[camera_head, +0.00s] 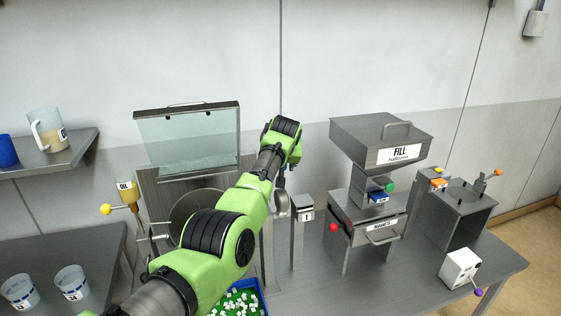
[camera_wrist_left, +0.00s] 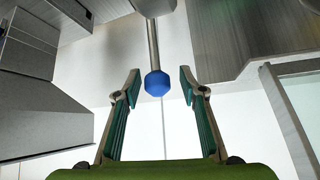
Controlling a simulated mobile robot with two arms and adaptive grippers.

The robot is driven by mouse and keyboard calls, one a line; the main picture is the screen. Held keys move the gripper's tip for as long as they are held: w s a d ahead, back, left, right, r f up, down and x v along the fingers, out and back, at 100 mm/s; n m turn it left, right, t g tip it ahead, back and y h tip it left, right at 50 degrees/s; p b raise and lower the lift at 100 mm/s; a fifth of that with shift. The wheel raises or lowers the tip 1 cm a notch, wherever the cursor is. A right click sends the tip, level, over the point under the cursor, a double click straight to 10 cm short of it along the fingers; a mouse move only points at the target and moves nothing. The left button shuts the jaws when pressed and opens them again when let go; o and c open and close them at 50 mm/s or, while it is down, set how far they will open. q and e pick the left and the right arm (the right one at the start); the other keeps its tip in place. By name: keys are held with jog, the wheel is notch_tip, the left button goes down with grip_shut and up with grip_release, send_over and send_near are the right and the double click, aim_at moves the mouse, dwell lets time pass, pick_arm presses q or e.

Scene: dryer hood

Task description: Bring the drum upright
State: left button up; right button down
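The drum (camera_head: 188,205) shows as a round grey face in the housing under the raised clear hood (camera_head: 188,140). My left arm covers part of it, so I cannot tell its tilt. In the left wrist view, a blue knob (camera_wrist_left: 155,84) on a metal rod (camera_wrist_left: 152,45) hangs between the spread fingers of my left gripper (camera_wrist_left: 159,75). The gripper is open, with gaps on both sides of the knob. In the head view, the left gripper is mostly hidden behind my wrist, right of the housing. My right gripper is not in view.
A grey FILL hopper (camera_head: 380,140) and a drawer unit (camera_head: 372,225) stand to the right. A blue tray of white and green pieces (camera_head: 240,302) lies in front. A narrow post (camera_head: 299,220) stands near my wrist. Cups (camera_head: 72,282) stand on the left.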

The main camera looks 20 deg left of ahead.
pick_arm(q)
jog(key=v, duration=1.1)
jog(key=shift+s+r, duration=0.25)
jog(key=shift+s, duration=0.05)
